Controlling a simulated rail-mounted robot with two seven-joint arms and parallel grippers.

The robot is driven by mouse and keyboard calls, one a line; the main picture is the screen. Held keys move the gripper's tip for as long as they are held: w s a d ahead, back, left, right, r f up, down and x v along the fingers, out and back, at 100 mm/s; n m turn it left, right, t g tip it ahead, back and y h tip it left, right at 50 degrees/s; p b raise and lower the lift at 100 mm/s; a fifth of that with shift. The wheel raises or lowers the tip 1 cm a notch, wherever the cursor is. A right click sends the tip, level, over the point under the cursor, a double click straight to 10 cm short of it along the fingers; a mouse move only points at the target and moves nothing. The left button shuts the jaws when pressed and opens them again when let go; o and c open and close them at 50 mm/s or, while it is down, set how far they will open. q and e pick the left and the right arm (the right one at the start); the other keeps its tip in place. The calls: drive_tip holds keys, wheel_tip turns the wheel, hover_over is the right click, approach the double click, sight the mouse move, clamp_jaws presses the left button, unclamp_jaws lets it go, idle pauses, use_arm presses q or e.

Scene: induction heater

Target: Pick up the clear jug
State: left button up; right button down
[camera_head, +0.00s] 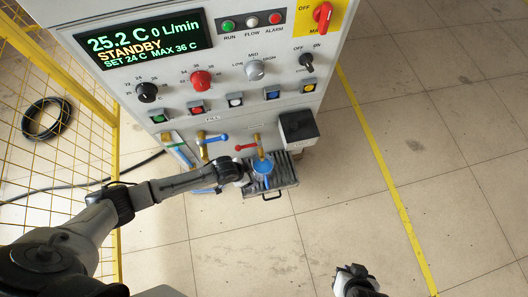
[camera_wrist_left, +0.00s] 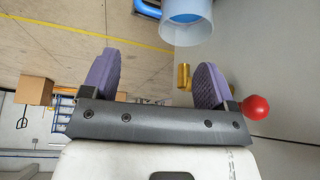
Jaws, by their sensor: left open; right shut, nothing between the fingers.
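The clear jug (camera_head: 263,167), with blue showing at its round top, stands on the dark ribbed tray at the foot of the machine. In the left wrist view the jug (camera_wrist_left: 190,30) is a translucent cylinder, cut off by the top edge, with a blue handle (camera_wrist_left: 147,9) at its left. My left gripper (camera_wrist_left: 160,75) is open, its purple pads apart with nothing between them. My right gripper (camera_head: 357,272) is shut and empty over the floor.
A tray (camera_head: 287,180) with a handle juts out below the red-handled valve (camera_head: 245,147) and blue-handled valve (camera_head: 214,139). A dark box (camera_head: 298,126) is at the jug's upper right. A yellow mesh fence (camera_head: 62,150) stands left. The right-hand floor is clear.

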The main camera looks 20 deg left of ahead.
use_arm(q)
drive_tip(key=d+b+x, duration=0.1)
drive_tip(key=b+x, duration=0.4)
drive_tip(key=x, duration=0.3)
drive_tip(key=shift+w+d+t+h, duration=0.25)
drive_tip(key=shift+d+t+h, duration=0.05)
drive_tip(key=shift+d, duration=0.15)
use_arm(e)
drive_tip(key=f, duration=0.3)
drive_tip(key=s+f, duration=0.1)
drive_tip(key=f, duration=0.1)
drive_tip(key=shift+s+d+f, duration=0.1)
drive_tip(key=shift+d+f, duration=0.1)
drive_tip(key=shift+d, duration=0.2)
